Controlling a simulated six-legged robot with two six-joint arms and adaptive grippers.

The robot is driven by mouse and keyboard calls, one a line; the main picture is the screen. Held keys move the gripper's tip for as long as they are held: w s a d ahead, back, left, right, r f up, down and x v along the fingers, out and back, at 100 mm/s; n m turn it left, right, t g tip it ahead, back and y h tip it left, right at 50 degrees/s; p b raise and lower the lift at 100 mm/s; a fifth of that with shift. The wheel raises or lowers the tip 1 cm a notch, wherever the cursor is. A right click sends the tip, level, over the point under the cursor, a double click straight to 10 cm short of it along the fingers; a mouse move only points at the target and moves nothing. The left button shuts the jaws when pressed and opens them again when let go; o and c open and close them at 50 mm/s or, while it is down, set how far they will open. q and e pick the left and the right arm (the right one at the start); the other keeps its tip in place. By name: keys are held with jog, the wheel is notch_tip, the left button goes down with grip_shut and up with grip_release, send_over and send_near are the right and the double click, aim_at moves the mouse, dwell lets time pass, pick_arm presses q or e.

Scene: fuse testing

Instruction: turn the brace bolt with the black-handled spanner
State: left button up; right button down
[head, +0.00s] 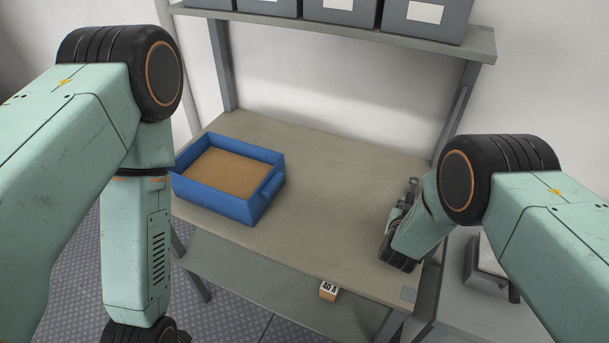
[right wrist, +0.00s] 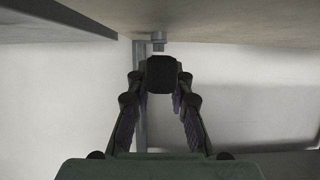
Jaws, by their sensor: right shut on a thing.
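My right gripper (head: 409,200) is low over the right part of the bench. It is shut on the black-handled spanner, whose grey metal end (head: 413,183) sticks up past the fingers. In the right wrist view, the spanner's black handle (right wrist: 160,74) is between the fingertips, and a small grey metal piece, apparently its head (right wrist: 158,40), shows beyond it. A grey upright post (right wrist: 139,90) stands behind. I cannot make out the brace bolt in either view. My left arm hangs at the left, with its gripper outside the picture.
A blue bin (head: 249,206) with a brown bottom stands on the left of the bench (head: 320,170). Grey boxes (head: 425,20) sit on the shelf above (head: 340,29). The middle of the bench is clear.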

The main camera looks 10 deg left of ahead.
aim_at(413, 193)
jog(key=shift+r, duration=0.2)
jog(key=shift+d, duration=0.1)
jog(key=shift+s+r+p, duration=0.1)
jog(key=shift+r+p, duration=0.9)
jog(key=shift+r, duration=0.2)
jog(key=shift+r+p, duration=0.65)
jog(key=shift+r, duration=0.6)
